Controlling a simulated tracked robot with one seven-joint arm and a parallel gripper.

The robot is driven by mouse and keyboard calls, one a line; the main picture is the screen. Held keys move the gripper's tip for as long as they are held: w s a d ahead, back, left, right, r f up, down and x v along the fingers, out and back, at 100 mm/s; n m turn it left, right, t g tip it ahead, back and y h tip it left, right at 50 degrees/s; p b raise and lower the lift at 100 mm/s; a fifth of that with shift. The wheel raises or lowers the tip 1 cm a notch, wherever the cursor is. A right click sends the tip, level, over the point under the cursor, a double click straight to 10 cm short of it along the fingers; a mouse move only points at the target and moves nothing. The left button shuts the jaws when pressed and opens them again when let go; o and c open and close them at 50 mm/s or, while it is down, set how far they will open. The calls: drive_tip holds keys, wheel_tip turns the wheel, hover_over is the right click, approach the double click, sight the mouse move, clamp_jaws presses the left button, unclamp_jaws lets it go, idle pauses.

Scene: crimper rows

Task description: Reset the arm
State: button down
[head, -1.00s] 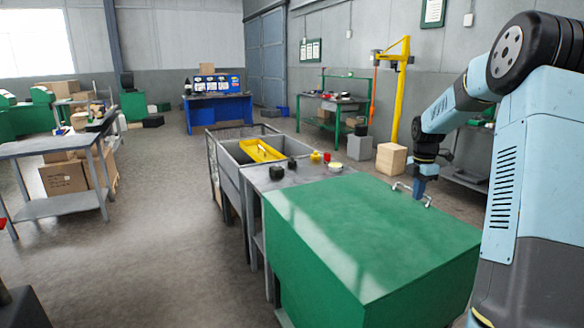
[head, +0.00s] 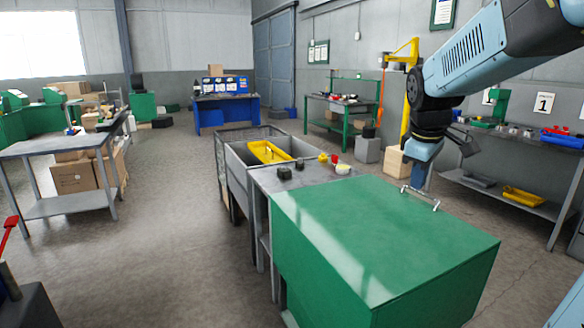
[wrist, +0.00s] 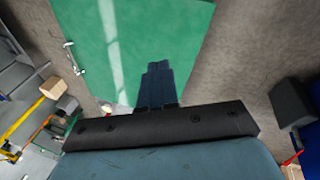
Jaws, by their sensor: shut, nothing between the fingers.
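My gripper (head: 419,178) hangs from my blue and black arm at the right of the head view, in front of the far right part of the green cabinet (head: 370,235) and its metal handle. In the wrist view my gripper (wrist: 157,72) points at the green cabinet top (wrist: 125,30), with its dark fingers together and nothing between them. The gap between the fingertips and the green top cannot be judged exactly.
A metal handle (head: 421,198) stands on the green top's far edge. Behind it are a grey bench (head: 300,180) with small items, a basin with a yellow tray (head: 268,152), and a yellow crane (head: 408,85). A shelf bench (head: 510,150) stands right.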

drive_tip(key=s+a+m+t, duration=0.1)
drive_tip(key=s+m, duration=0.3)
drive_tip(key=s, duration=0.4)
drive_tip(key=s+a+f+m+t+y, duration=0.1)
drive_tip(key=s+a+m, duration=0.2)
drive_tip(key=s, duration=0.6)
drive_tip(key=shift+s+a+f+m+y, duration=0.2)
drive_tip(key=shift+a+m+y, duration=0.1)
drive_tip(key=shift+m, duration=0.6)
drive_tip(key=shift+d, duration=0.15)
